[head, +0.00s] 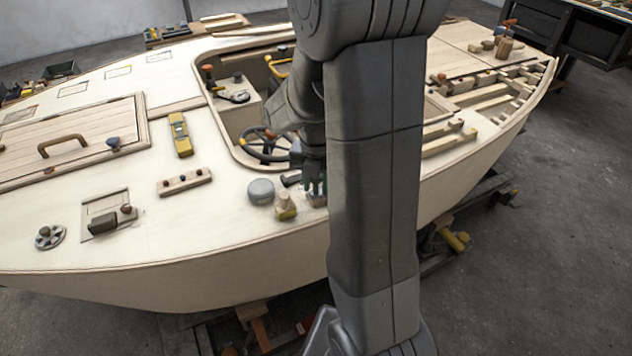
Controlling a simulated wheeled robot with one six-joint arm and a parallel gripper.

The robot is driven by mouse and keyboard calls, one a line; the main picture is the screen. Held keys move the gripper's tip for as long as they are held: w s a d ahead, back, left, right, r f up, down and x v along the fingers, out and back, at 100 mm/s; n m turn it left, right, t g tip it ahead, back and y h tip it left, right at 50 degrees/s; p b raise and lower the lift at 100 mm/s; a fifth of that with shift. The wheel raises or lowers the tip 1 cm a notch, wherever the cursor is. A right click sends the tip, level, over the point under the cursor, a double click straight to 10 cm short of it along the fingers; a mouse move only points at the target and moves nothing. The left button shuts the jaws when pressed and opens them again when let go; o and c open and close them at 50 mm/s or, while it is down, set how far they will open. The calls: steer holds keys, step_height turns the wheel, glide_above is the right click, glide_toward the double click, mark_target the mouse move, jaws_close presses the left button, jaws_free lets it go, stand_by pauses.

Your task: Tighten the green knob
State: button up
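My gripper (314,186) points down over the near side deck of the plywood hull, just right of the cockpit opening's near edge. A small wooden block shows partly under its fingertips. A dark greenish tint shows at the fingertips, but I cannot tell whether it is the green knob. No other plainly green knob shows, and my arm hides part of the deck. I cannot tell whether the fingers are open or shut.
A yellowish jar-like item (286,207) and a grey round canister (261,191) stand close left of my gripper. The steering wheel (262,146) is in the cockpit behind. A yellow level (180,134) and a wooden strip with dark knobs (184,183) lie farther left.

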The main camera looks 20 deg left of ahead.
steer(key=shift+c, duration=1.1)
steer(key=shift+m, duration=0.3)
steer(key=m, duration=0.9)
steer(key=shift+p, duration=0.35)
steer(key=m, duration=0.4)
steer(key=shift+d+m, duration=0.1)
steer(key=shift+m, duration=0.2)
steer(key=m, duration=0.4)
steer(key=shift+m, duration=0.3)
